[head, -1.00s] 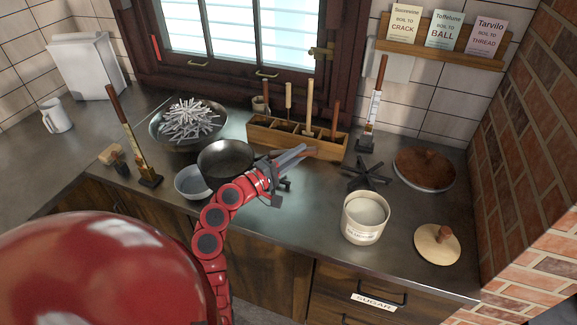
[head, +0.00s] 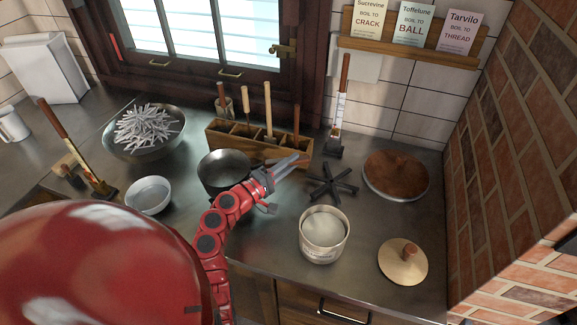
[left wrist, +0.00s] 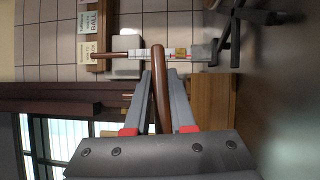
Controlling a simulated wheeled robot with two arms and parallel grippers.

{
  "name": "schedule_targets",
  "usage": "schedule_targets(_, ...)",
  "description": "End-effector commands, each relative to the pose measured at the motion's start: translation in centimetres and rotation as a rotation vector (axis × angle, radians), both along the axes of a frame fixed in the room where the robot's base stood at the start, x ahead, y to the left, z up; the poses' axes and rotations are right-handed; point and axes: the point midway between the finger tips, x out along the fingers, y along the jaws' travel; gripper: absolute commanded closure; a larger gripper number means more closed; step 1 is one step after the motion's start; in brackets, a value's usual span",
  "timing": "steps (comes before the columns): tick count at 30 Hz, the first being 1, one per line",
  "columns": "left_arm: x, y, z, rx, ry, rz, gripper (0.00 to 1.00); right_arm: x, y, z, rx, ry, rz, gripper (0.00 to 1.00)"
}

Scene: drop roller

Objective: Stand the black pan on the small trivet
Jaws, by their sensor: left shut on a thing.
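The black pan (head: 224,165) is in the middle of the head view, in front of the wooden tool box. My left gripper (head: 290,164) is shut on the pan's brown handle, which also shows between the fingers in the left wrist view (left wrist: 160,85). My arm covers part of the pan's near side. I cannot tell how high the pan is above the counter. The small trivet (head: 332,184), a black star-shaped stand, is on the counter to the right of the gripper, with nothing on it. Part of it shows at the top right of the left wrist view (left wrist: 240,22). My right gripper is not in view.
A tub of white sugar (head: 324,236) stands in front of the trivet, with a round wooden lid (head: 403,262) at its right. A brown-topped lid (head: 396,176) lies right of the trivet. A tool box (head: 230,141) stands behind the pan. A pale bowl (head: 148,195) is to its left.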

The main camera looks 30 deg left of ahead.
Motion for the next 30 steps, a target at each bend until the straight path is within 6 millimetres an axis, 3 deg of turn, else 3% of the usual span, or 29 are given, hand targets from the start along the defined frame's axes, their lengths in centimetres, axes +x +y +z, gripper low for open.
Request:
schedule_targets(4,0.0,0.1,-2.0,-0.003,0.002,0.001,1.00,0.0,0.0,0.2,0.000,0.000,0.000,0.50)
schedule_targets(16,0.0,0.1,-2.6,0.002,-0.001,0.000,1.00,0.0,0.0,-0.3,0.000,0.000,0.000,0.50)
schedule_targets(17,0.0,0.0,-2.7,0.001,0.001,0.000,0.76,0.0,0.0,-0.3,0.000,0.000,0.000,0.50)
schedule_targets(21,0.0,0.0,-2.6,0.000,0.001,0.000,0.51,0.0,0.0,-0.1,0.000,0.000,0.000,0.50)
schedule_targets(30,0.0,0.0,-2.5,0.000,0.001,0.000,0.47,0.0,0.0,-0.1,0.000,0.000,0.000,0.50)
